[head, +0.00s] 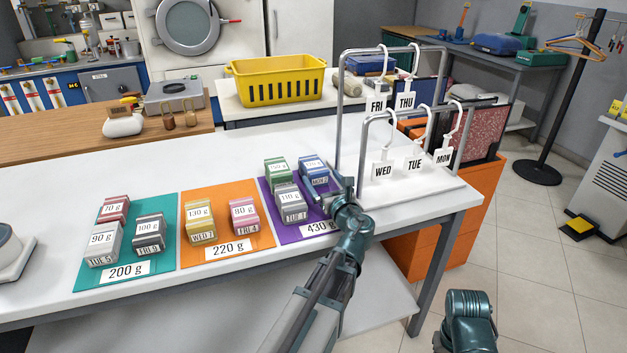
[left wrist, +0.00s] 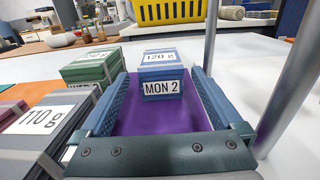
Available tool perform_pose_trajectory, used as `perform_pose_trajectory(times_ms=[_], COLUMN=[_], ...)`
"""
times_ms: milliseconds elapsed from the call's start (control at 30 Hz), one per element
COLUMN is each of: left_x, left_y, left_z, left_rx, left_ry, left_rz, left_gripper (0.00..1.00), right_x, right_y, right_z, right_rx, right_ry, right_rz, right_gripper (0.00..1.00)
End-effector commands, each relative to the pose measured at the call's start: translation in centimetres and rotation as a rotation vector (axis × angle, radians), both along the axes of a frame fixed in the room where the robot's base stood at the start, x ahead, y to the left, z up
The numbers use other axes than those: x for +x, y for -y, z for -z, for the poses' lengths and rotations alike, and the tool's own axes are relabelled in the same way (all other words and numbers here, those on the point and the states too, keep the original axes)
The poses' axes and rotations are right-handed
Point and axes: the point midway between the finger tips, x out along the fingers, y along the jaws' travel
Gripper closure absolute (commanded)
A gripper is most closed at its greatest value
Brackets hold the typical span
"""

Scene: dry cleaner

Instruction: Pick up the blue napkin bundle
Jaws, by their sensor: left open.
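The blue napkin bundle (head: 314,166) sits on the purple mat (head: 268,212), at its far right. Its front label reads MON 2 in the left wrist view (left wrist: 161,88), with a gram label on top. My left gripper (head: 331,188) is open and low over the mat, just in front of the bundle. In the left wrist view the two blue-grey fingers (left wrist: 160,92) reach forward on either side of the bundle, with a strip of purple mat between them. I cannot tell whether either finger touches it. My right gripper is not in view.
A green bundle (head: 277,171) and a grey bundle (head: 289,205) sit close left of my left gripper. A metal rack (head: 340,110) with day tags stands close to its right. Orange (head: 247,241) and teal (head: 94,277) mats with bundles lie further left.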

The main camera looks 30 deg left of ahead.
Motion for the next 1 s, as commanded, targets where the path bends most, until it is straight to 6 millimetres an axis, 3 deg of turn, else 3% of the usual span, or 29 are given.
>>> perform_pose_trajectory(times_ms=[33,367,700,900,1000], left_x=[0.8,1.5,4.1,4.0,4.0], left_y=[-0.7,-1.6,-4.9,-4.8,-4.8], left_z=[-0.2,-0.2,-0.3,-0.3,-0.3], left_rx=[0.0,0.0,0.0,0.0,0.0], left_ry=[0.0,0.0,0.0,0.0,0.0], left_rz=[-0.003,-0.002,-0.003,-0.001,-0.001], left_gripper=[0.0,0.0,0.0,0.0,0.16], right_x=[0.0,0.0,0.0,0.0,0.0], right_y=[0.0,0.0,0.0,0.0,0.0], right_z=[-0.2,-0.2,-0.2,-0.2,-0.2], right_rx=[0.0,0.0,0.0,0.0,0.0], right_ry=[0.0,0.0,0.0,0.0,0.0], right_rz=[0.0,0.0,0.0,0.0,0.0], right_gripper=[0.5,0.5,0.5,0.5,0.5])
